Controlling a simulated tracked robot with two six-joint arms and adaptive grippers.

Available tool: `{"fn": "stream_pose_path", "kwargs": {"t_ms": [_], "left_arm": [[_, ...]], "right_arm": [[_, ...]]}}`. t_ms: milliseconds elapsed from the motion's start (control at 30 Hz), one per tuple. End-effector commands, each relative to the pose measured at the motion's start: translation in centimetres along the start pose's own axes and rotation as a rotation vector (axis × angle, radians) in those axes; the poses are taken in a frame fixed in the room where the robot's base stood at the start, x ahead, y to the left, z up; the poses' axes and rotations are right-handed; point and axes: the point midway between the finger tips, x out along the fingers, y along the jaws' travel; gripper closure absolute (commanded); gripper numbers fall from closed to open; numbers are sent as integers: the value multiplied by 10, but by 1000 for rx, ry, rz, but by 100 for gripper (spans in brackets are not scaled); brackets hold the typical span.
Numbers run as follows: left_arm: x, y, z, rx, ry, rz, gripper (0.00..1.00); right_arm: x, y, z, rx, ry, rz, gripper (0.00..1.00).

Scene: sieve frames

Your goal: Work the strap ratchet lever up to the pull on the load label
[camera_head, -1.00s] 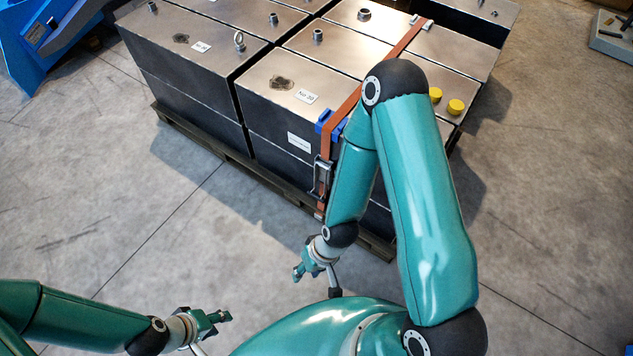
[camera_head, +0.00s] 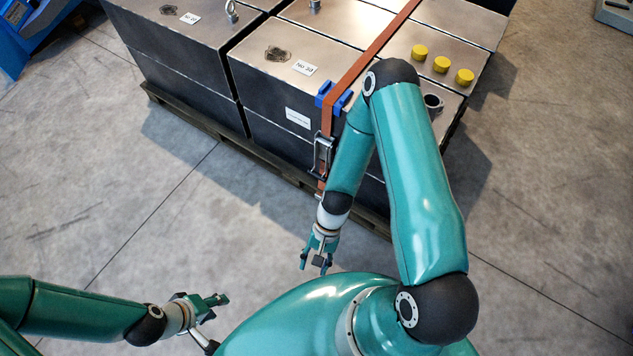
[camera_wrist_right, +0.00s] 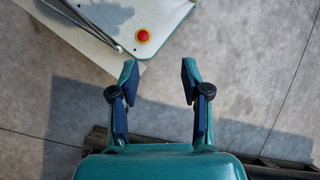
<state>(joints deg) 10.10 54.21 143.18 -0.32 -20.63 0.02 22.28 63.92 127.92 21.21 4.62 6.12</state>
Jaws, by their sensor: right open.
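An orange strap (camera_head: 367,62) runs over the steel boxes and down the front side of the near box. The metal ratchet (camera_head: 322,155) hangs on it at that side, partly beside my right forearm; its lever's exact angle is too small to tell. A white label (camera_head: 298,118) is on the box's front side, left of the strap; its print is unreadable. My right gripper (camera_head: 316,265) is open and empty, below and apart from the ratchet. Its spread fingers also show in the right wrist view (camera_wrist_right: 158,70). My left gripper (camera_head: 217,307) looks open and empty at the lower left.
The boxes stand on a dark pallet (camera_head: 215,128). A blue corner protector (camera_head: 324,93) sits under the strap at the box edge. Yellow caps (camera_head: 442,64) and lifting rings stand on top. The concrete floor (camera_head: 130,210) left of the pallet is clear.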

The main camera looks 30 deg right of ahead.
Motion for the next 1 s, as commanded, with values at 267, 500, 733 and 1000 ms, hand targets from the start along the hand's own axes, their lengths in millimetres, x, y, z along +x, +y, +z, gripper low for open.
{"fn": "stream_pose_path", "kwargs": {"t_ms": [267,500,733,1000], "left_arm": [[119,-43,0,-1,-1,0,60],[189,-68,-1,0,0,0,60],[217,-78,-1,0,0,0,60],[218,-79,-1,0,0,0,60]], "right_arm": [[127,-42,-110,1073,-712,-415,53],[115,-22,-293,1473,-1281,-1172,53],[90,60,-371,1408,-1494,-1686,53],[74,63,-385,1368,-1520,-1778,53]]}}
